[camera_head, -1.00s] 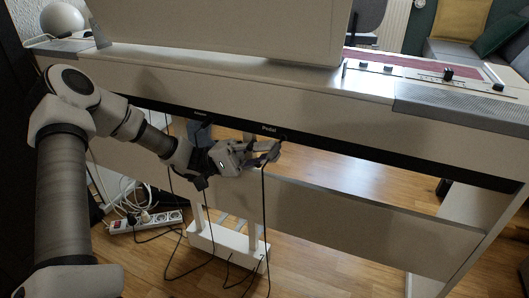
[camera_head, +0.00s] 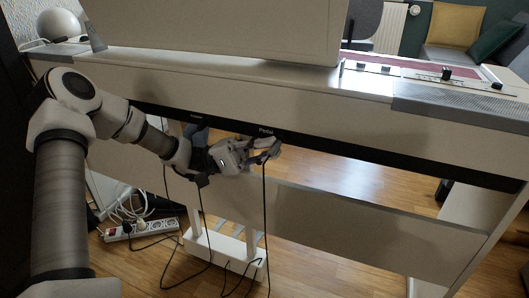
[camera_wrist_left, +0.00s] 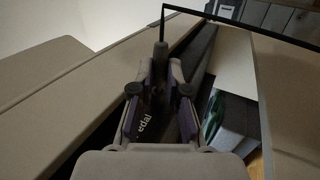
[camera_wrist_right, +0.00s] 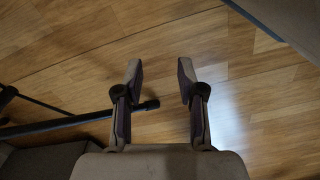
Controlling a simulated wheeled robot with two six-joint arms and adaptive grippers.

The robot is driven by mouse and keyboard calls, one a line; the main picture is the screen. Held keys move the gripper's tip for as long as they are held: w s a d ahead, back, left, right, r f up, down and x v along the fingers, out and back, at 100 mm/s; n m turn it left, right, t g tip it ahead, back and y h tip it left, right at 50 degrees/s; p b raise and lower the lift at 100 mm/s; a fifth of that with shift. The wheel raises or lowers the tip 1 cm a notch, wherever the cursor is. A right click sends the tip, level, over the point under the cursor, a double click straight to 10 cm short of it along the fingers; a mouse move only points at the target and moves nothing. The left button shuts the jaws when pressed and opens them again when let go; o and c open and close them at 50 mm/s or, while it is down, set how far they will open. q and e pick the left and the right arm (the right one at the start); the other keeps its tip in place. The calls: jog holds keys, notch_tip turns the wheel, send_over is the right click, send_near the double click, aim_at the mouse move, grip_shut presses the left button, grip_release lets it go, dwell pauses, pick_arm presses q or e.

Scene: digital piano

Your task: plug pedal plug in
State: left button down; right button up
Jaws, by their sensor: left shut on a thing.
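The pedal plug (camera_wrist_left: 161,50) is a slim dark plug between my left fingertips in the left wrist view; its black cable leads off it. My left gripper (camera_head: 270,149) is shut on it, just below the "Pedal" label (camera_head: 266,131) on the black strip under the digital piano (camera_head: 350,120). The cable (camera_head: 265,205) hangs from the fingertips toward the floor. The socket is hidden, and I cannot tell whether the plug touches it. My right gripper (camera_wrist_right: 160,72) is open and empty above the wooden floor, seen only in its wrist view.
A power strip (camera_head: 142,229) with tangled cables lies on the floor at left. A white cross panel (camera_head: 370,220) spans under the piano. A white sphere (camera_head: 62,20) stands at the back left.

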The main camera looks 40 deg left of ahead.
pick_arm(q)
jog(key=shift+w+a+b, duration=0.1)
jog(key=shift+w+b, duration=0.35)
jog(key=shift+w, duration=0.1)
jog(key=c, duration=1.1)
grip_release()
jog(key=shift+v, duration=2.45)
jog(key=shift+s+a, duration=0.1)
jog(key=v, duration=1.1)
jog(key=shift+s+r, duration=0.25)
jog(key=shift+s, duration=0.05)
